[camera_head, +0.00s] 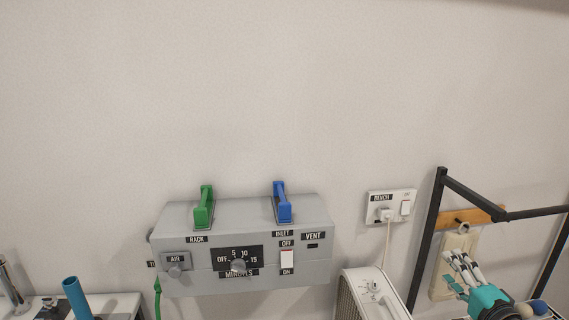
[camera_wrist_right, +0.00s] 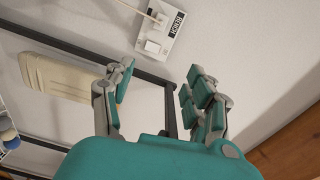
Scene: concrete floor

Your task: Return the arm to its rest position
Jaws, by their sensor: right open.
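My right gripper (camera_head: 462,262) is at the lower right of the head view, teal and grey, with its fingers pointing up and to the left. It is open and empty, in front of a hanging cream board (camera_head: 441,285) beside a black frame. In the right wrist view the gripper (camera_wrist_right: 160,75) shows its fingers spread apart with nothing between them. The cream board (camera_wrist_right: 62,78) is to the left of the fingers there. My left gripper is not in view.
A grey control box (camera_head: 200,284) with a green handle (camera_head: 204,208), a blue handle (camera_head: 282,205) and a dial (camera_head: 238,265) is on the wall. A white heater (camera_head: 352,295), a socket plate (camera_head: 391,204) and the black frame (camera_head: 428,235) are right of it. A blue cylinder (camera_head: 76,298) stands lower left.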

